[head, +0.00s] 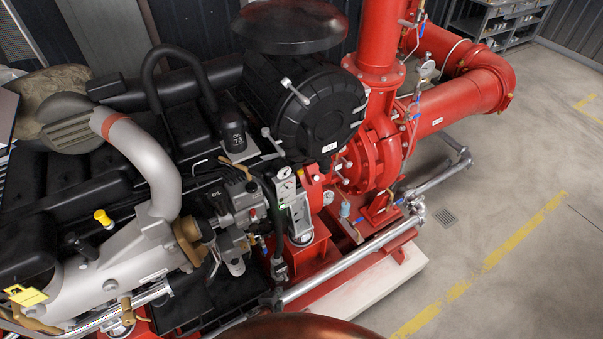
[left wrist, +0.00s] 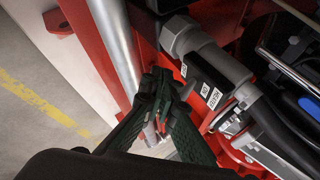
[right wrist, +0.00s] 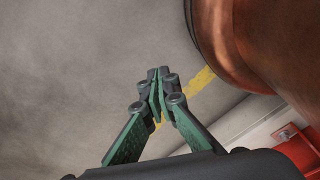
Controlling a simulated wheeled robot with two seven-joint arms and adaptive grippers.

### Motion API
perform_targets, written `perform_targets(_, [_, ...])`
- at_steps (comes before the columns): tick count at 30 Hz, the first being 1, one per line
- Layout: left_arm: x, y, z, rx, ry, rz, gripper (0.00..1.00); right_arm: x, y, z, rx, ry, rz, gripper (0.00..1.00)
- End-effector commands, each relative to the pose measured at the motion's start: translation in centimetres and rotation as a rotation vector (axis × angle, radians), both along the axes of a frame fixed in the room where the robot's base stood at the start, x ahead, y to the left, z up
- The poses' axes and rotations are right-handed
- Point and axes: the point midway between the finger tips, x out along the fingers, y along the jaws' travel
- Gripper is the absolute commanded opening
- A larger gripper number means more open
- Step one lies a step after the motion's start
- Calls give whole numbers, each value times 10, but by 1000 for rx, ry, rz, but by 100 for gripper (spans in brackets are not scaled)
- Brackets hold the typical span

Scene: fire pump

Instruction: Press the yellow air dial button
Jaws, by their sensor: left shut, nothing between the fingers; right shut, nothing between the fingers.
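In the head view, a small white-faced dial (head: 284,173) sits by the red pump, beside the black engine parts. A yellow knob (head: 102,217) stands on the engine at the left. I cannot tell which part is the yellow air dial button. My left gripper (left wrist: 160,77) shows in the left wrist view with its green fingers shut and empty, between a silver pipe and a grey hose fitting. I cannot make it out clearly in the head view. My right gripper (right wrist: 157,76) is shut and empty, with grey floor behind it in the right wrist view.
The silver pipe (head: 345,262) runs along the pump's red base. The grey hose fitting (left wrist: 184,38) is close to my left fingers. The large red pump (head: 376,155) and black air filter (head: 316,110) stand at the back. The floor (head: 510,190) at the right is clear.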

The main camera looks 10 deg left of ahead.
Motion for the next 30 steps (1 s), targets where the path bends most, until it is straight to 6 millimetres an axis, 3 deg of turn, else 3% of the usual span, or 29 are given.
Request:
perform_targets(1, [22, -10, 26, 39, -53, -46, 0, -5, 0, 1, -1, 6, -1, 0])
perform_targets(6, [81, -40, 114, 211, -226, -195, 0, -15, -1, 3, -2, 19, -3, 0])
perform_targets(11, [124, -66, 206, 389, -391, -301, 0, -14, -3, 6, -3, 17, -3, 0])
perform_targets(15, [148, -86, 291, 561, -533, -364, 0, -10, -4, 8, -5, 12, -2, 0])
perform_targets(21, [162, -108, 403, 801, -704, -400, 0, -5, -5, 11, -6, 5, 0, 0])
perform_targets(24, [163, -114, 443, 893, -760, -402, 0, -4, -5, 12, -6, 4, 0, 0])
perform_targets(27, [162, -118, 468, 954, -796, -399, 0, -4, -5, 12, -6, 4, 0, 0])
perform_targets(30, [160, -120, 482, 986, -813, -396, 0, -4, -5, 12, -6, 4, 0, 0])
